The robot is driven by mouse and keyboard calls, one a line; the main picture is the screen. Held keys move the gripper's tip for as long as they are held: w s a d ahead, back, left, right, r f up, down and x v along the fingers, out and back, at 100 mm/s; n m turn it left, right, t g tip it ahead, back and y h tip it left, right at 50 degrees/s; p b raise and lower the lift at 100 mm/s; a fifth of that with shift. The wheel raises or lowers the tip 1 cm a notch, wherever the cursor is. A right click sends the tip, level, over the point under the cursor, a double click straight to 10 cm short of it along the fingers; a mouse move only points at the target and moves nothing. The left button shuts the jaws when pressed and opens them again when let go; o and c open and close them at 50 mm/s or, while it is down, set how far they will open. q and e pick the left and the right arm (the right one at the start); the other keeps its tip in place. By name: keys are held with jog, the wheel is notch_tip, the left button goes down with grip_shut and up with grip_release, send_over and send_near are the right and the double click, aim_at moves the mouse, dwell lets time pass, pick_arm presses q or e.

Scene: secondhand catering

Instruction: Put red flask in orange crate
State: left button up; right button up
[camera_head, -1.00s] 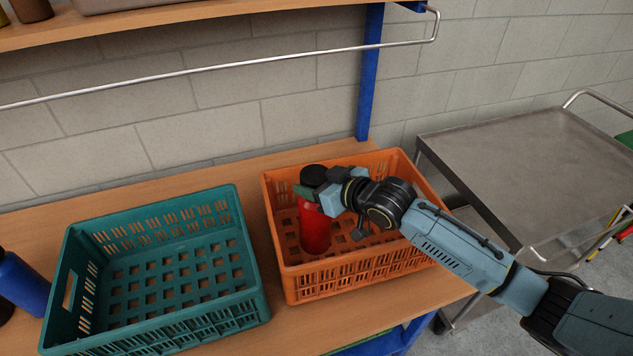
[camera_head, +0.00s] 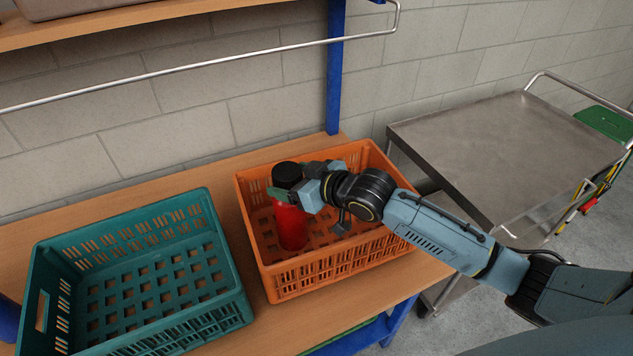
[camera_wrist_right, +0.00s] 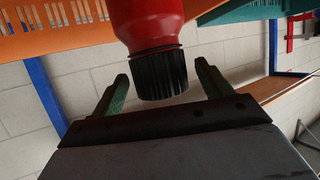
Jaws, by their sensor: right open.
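The red flask (camera_head: 291,224) with a black lid stands upright inside the orange crate (camera_head: 330,268), in its left part. My right gripper (camera_head: 281,193) is at the top of the flask, just below the lid in the head view. In the right wrist view the open fingers (camera_wrist_right: 160,88) lie on either side of the flask's black cap (camera_wrist_right: 160,75), with a gap on both sides. The flask's red body (camera_wrist_right: 148,22) also shows there. My left gripper is not in view.
An empty teal crate (camera_head: 222,262) stands to the left on the wooden table (camera_head: 140,187). A blue object (camera_head: 8,318) is cut off at the left edge. A metal trolley (camera_head: 500,150) stands at the right. A shelf and rail are above the table.

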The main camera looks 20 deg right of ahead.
jog(key=v, duration=1)
jog(key=shift+s, duration=0.2)
jog(key=shift+r, duration=0.1)
